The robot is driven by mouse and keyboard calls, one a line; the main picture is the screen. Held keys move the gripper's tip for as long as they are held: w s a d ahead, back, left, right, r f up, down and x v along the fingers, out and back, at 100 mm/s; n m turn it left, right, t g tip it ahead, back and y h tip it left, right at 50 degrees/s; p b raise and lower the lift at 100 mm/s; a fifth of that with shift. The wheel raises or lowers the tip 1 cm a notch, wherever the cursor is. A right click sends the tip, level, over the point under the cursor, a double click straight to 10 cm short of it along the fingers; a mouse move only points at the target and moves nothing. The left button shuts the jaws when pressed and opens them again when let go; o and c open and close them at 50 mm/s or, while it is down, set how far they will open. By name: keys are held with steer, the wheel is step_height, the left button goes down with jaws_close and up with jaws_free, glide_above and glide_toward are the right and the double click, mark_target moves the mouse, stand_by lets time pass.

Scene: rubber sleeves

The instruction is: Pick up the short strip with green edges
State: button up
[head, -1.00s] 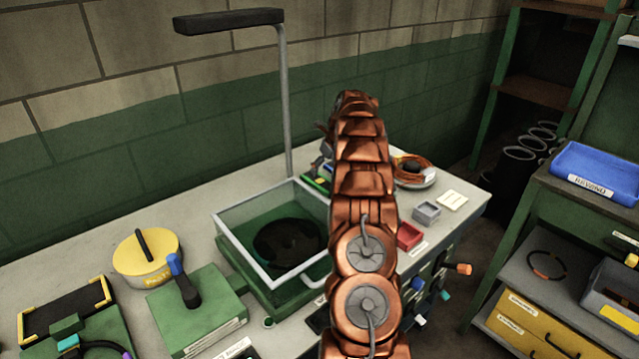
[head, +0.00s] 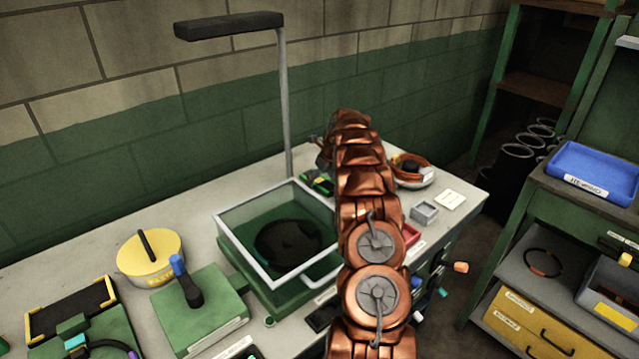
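A small dark piece with green and some yellow on its edges (head: 319,183) lies on the bench behind the glass-walled green box. It may be the short strip, but it is too small to be sure, and my arm may cover part of it. My copper arm rises in the middle of the head view and bends down at its far end. Only a sliver of what may be my gripper (head: 325,153) shows left of the arm, just above the green-edged piece. Its fingers are hidden, so I cannot tell whether they touch anything.
The glass-walled green box (head: 240,262) stands left of my arm, with a lamp post (head: 284,100) behind it. A dish with orange wire (head: 412,172), a grey tray (head: 424,211) and a red tray (head: 411,234) are to the right. A yellow tin (head: 148,262) stands at left.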

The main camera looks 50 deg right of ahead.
steer(key=c, duration=1.1)
steer(key=shift+c, duration=0.2)
